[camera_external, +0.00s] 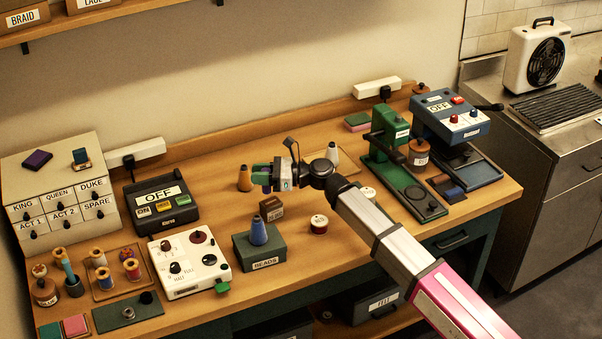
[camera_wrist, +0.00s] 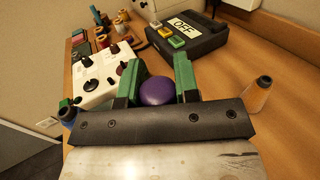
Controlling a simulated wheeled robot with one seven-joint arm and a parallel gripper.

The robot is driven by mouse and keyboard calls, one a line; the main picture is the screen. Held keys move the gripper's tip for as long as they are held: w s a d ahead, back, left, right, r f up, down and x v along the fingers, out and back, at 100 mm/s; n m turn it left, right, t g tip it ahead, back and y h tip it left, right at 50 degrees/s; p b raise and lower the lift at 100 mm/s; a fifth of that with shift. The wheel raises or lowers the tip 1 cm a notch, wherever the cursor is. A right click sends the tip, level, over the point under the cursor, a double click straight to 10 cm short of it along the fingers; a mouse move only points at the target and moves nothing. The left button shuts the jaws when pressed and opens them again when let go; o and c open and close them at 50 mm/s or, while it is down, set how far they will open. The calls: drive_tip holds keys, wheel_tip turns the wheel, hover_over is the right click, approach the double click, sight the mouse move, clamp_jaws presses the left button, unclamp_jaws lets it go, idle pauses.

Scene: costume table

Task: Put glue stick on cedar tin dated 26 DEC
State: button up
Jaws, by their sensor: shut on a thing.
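My gripper (camera_external: 268,176) is raised above the middle of the workbench. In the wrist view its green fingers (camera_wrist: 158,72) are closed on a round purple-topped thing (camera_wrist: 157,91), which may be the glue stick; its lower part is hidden. A small brown box (camera_external: 271,208) with a pale label stands on the bench just below the gripper. A round red tin (camera_external: 319,224) with a white top label lies to its right, and another pale-topped round tin (camera_external: 368,193) is farther right. No date is readable on any of these, so I cannot tell which is the 26 DEC tin.
A green BEADS box (camera_external: 265,252) bears a blue cone (camera_external: 258,232). An orange cone (camera_external: 244,179) stands beside my gripper, and a dark OFF device (camera_external: 161,203) is to the left. A white control box (camera_external: 190,264) and a green press (camera_external: 403,180) flank the middle.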

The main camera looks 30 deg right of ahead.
drive_tip(key=shift+w+d+f, duration=0.35)
drive_tip(key=shift+w+f, duration=0.05)
drive_tip(key=shift+f, duration=0.6)
drive_tip(key=shift+w+d+f, duration=0.4)
drive_tip(key=shift+w+f, duration=0.05)
drive_tip(key=shift+f, duration=0.55)
drive_tip(key=shift+w+d+f, duration=0.35)
drive_tip(key=shift+w+f, duration=0.05)
drive_tip(key=shift+f, duration=0.6)
drive_tip(key=shift+f, duration=0.15)
drive_tip(key=o, duration=0.9)
drive_tip(key=v, duration=0.7)
drive_tip(key=shift+s+d, duration=0.1)
drive_tip(key=shift+d, duration=0.15)
